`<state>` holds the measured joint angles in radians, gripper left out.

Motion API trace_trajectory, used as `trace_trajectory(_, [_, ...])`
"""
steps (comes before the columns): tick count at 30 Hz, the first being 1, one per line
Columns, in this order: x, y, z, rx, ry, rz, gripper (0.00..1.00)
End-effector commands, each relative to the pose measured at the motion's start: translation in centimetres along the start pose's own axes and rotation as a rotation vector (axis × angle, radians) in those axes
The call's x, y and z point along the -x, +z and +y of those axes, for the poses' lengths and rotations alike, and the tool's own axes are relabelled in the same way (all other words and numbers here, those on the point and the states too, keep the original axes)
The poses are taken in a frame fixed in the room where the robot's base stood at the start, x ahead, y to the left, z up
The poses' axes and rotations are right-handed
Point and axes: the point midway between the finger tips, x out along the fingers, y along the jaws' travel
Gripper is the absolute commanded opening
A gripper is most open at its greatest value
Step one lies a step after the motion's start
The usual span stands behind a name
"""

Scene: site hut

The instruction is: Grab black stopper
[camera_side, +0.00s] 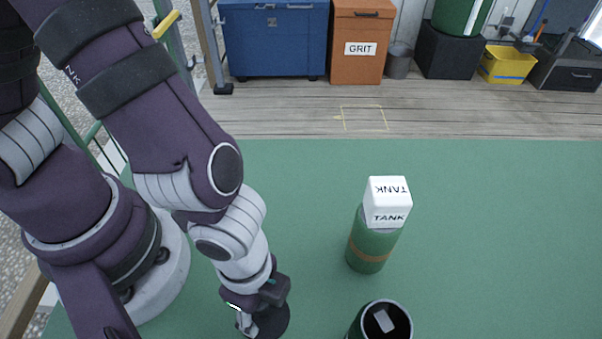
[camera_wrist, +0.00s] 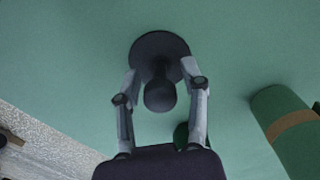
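The black stopper (camera_wrist: 160,46), a flat round disc with a rounded knob, is on the green surface in the wrist view. In the side view the stopper (camera_side: 277,318) is at the bottom, partly hidden by my gripper (camera_side: 250,324). In the wrist view my gripper (camera_wrist: 161,72) has its two fingers apart, one on each side of the stopper's knob and stem. Gaps show between the fingers and the knob. The fingertips overlap the disc in the picture; whether they touch it I cannot tell.
A green cylinder (camera_side: 368,248) with a brown band carries a white block (camera_side: 388,203) marked TANK, right of my gripper. An open dark cylinder (camera_side: 368,307) holding a grey piece stands at the bottom edge. The green surface (camera_side: 500,240) is clear farther right.

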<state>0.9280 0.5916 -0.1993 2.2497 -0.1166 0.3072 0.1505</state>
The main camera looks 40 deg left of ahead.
Motion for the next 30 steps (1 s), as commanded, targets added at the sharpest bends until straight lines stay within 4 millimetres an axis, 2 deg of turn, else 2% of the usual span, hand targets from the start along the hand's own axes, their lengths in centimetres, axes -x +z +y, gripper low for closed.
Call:
trace_trajectory(2, [0.0,0.0,0.0,0.000,0.000,0.000,0.32])
trace_trajectory(9, [0.0,0.0,0.0,0.000,0.000,0.000,0.00])
trace_trajectory(19, [0.1,0.0,0.0,0.000,0.000,0.000,0.00])
trace_trajectory(22, [0.7,-0.1,0.0,0.000,0.001,0.002,0.00])
trace_trajectory(26, [2.7,-0.1,0.0,0.001,-0.001,0.008,0.00])
trace_trajectory(30, [6.1,-0.2,-0.1,0.001,-0.003,0.010,0.00])
